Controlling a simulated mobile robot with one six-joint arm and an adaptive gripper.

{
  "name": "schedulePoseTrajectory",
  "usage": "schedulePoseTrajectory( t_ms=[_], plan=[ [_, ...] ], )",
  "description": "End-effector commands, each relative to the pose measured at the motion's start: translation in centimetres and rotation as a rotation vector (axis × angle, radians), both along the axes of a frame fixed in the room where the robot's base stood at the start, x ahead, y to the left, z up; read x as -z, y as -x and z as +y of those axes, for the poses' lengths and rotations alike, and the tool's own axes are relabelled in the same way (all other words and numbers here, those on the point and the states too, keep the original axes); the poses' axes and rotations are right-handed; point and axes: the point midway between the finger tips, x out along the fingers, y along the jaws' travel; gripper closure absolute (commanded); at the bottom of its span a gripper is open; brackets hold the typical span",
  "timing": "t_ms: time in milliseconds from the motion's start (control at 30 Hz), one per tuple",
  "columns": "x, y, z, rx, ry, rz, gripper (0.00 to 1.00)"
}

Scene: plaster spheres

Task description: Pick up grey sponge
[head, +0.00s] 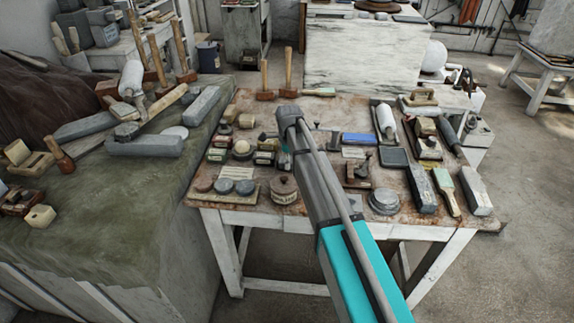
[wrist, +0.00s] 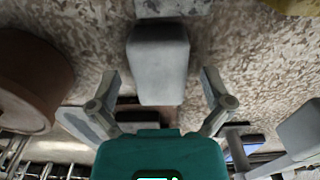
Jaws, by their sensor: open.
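The grey sponge (wrist: 158,65) appears in the wrist view as a plain, light grey block with rounded edges, lying on the mottled tabletop. My gripper (wrist: 161,80) is open, with one finger to the left of the block and one to the right. There is a visible gap on each side, and neither finger appears to touch it. In the head view my arm reaches down over the worn table (head: 262,117) and hides most of the gripper. I cannot make out the sponge there.
A brown round container (wrist: 30,80) stands left in the wrist view. Another grey block (wrist: 302,128) lies at right. In the head view, a blue block (head: 360,139), a lidded pot (head: 284,188) and stacked grey discs (head: 384,201) crowd the table around my arm.

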Motion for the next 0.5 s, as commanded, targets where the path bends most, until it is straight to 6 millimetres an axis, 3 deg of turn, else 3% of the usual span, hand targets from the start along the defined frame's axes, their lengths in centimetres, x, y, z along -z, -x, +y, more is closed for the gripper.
schedulePoseTrajectory(
  t_ms=[400,500],
  plan=[
    [-0.03,0.00,0.03,0.000,0.000,0.000,0.00],
    [-0.03,0.01,0.03,0.000,0.000,0.000,0.17]
  ],
)
